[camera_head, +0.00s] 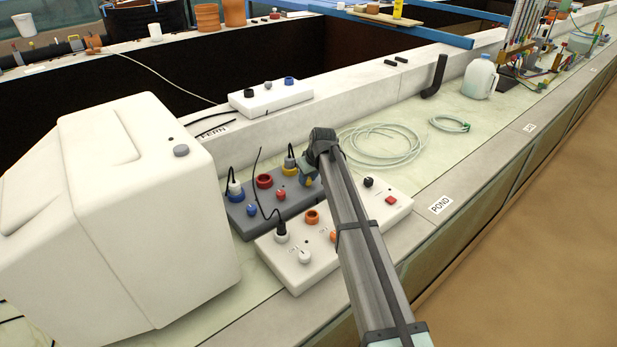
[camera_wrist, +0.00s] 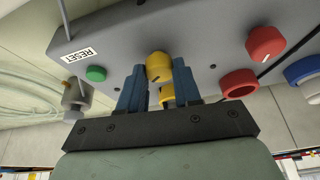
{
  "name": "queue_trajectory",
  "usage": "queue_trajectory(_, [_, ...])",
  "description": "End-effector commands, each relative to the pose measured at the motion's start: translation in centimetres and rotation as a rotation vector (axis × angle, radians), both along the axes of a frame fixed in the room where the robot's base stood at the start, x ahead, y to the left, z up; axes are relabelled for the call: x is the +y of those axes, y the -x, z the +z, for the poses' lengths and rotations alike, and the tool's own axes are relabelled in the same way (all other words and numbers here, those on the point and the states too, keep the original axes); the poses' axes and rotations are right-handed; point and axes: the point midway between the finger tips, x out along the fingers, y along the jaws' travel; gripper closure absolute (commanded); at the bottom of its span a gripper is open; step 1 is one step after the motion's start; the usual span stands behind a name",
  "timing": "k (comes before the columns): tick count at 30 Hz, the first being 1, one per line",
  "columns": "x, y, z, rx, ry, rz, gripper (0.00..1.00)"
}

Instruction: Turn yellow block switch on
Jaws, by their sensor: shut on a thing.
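The yellow switch knob (camera_wrist: 160,66) is on a grey box (camera_wrist: 210,30) and sits between my gripper's blue fingertips in the wrist view. My gripper (camera_wrist: 158,76) is shut on this knob, one finger on each side. A yellow ring socket (camera_wrist: 167,92) shows just behind it between the fingers. In the head view the grey box (camera_head: 240,215) lies beside the white machine, and my gripper (camera_head: 306,178) is at its right end. There the yellow knob is hidden by my gripper. The knob's turned position is hard to tell.
A red knob (camera_wrist: 265,42) and red socket (camera_wrist: 238,83) are to the right; a green button (camera_wrist: 96,73) by a RESET label is to the left. A white switch box (camera_head: 320,278) lies in front, under my arm. Cables and plugs stand close by; a coiled hose (camera_head: 380,160) lies behind.

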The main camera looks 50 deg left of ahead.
Motion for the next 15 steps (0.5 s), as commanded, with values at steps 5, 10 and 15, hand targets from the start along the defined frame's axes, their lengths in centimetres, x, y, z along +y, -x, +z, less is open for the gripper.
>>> queue_trajectory(5, [0.00, 0.22, 0.01, -0.001, 0.001, -0.165, 0.98])
queue_trajectory(10, [0.07, 0.26, 0.02, -0.001, 0.001, -0.321, 0.98])
queue_trajectory(15, [0.15, 0.34, 0.01, -0.001, 0.001, -0.457, 0.98])
